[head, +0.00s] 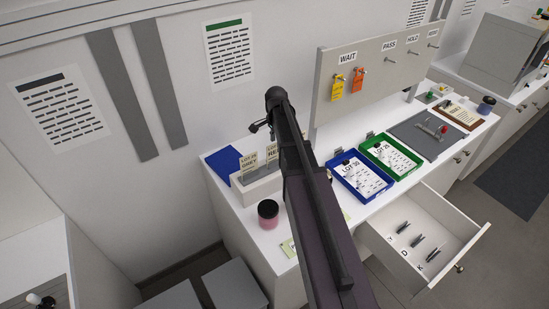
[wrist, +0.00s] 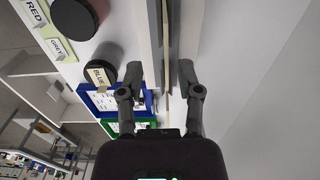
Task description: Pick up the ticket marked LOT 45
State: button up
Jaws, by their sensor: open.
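Two upright tickets, one (head: 249,163) starting "LOT" with "GREY" below and one (head: 271,152) partly behind my arm, stand in a white holder (head: 262,189) in the head view. Their lot numbers are too small to read surely, so I cannot tell which is LOT 45. In the wrist view my gripper (wrist: 161,70) is open, its fingers pointing along the holder. A thin tan ticket edge (wrist: 167,35) runs between the fingers, seen edge-on; no grip on it shows.
A pink jar (head: 268,215) with a dark lid stands before the holder. A blue tray (head: 337,180) and green tray (head: 368,153) lie right of my arm. An open drawer (head: 455,252) juts out in front. A hook board (head: 323,98) stands behind.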

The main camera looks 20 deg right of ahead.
aim_at(275, 154)
jog(key=shift+f, duration=0.1)
dwell(0.3)
jog(key=shift+w+a+f+b, duration=0.1)
jog(key=shift+w+f+b, duration=0.05)
jog(key=shift+f+b, duration=1.15)
jog(key=shift+w+a+f+b, duration=0.1)
jog(key=shift+w+f+b, duration=0.05)
jog(key=shift+f+b, duration=1.15)
jog(key=shift+r, duration=0.1)
grip_shut()
